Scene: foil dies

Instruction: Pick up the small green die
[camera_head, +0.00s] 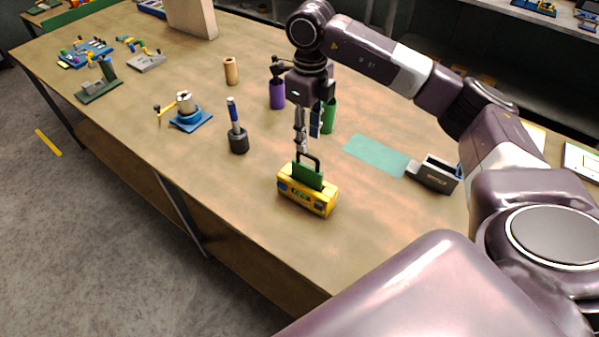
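A small green die (308,177) with a dark loop handle on top sits in the top of a yellow block (306,196) on the workbench. My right gripper (301,150) points down over it from above. Its fingertips are at the dark handle, and I cannot tell whether they touch it. The fingers are seen nearly edge-on, so their opening does not show. My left gripper is out of view.
The workbench (250,215) has bare room in front and left of the yellow block. A dark tool with a blue handle (238,138), purple (277,93) and green (329,118) cylinders, a grey open box (436,175) and a teal mat (376,154) stand or lie around it.

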